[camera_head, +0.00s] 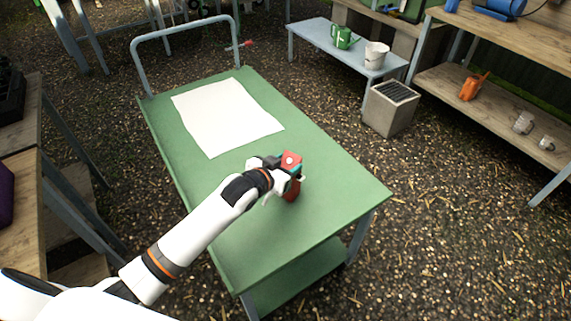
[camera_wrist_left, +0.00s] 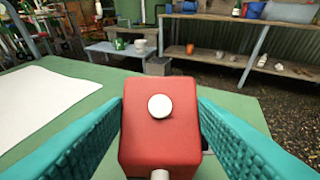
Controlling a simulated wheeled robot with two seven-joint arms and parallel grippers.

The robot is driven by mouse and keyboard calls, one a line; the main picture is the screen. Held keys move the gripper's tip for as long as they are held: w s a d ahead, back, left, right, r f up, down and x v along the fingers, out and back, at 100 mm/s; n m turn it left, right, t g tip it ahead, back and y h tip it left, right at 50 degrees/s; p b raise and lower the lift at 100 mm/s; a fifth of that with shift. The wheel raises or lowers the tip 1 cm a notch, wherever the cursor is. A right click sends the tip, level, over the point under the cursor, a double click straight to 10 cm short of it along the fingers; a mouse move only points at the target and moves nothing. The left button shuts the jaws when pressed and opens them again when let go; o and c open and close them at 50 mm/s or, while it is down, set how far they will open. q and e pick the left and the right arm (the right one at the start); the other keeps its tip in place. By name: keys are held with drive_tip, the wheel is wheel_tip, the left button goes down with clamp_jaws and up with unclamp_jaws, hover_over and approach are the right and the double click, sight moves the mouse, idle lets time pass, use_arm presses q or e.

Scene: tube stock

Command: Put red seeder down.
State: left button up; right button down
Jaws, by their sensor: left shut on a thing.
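The red seeder (camera_head: 291,189) is a small red block-shaped thing with a white round knob. It is at the right part of the green cart top (camera_head: 262,225) in the head view. My left gripper (camera_head: 283,172) is shut on it. In the left wrist view the red seeder (camera_wrist_left: 160,130) sits between the two teal fingers, its white knob facing the camera. I cannot tell whether its underside touches the cart top. My right gripper is not in view.
A white sheet (camera_head: 226,115) lies on the cart's far left part. The cart's front and right surface is bare. A grey bench (camera_head: 318,38) with a green watering can (camera_head: 343,38) and white bucket (camera_head: 376,55) stands beyond. Wooden shelves (camera_head: 497,95) stand right.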

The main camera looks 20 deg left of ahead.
use_arm(q)
drive_tip(key=o, duration=1.5)
drive_tip(key=shift+o, duration=0.2)
drive_tip(key=shift+s+r, duration=0.1)
drive_tip(key=v, duration=1.1)
drive_tip(key=shift+s, duration=0.4)
drive_tip(key=shift+a, duration=0.1)
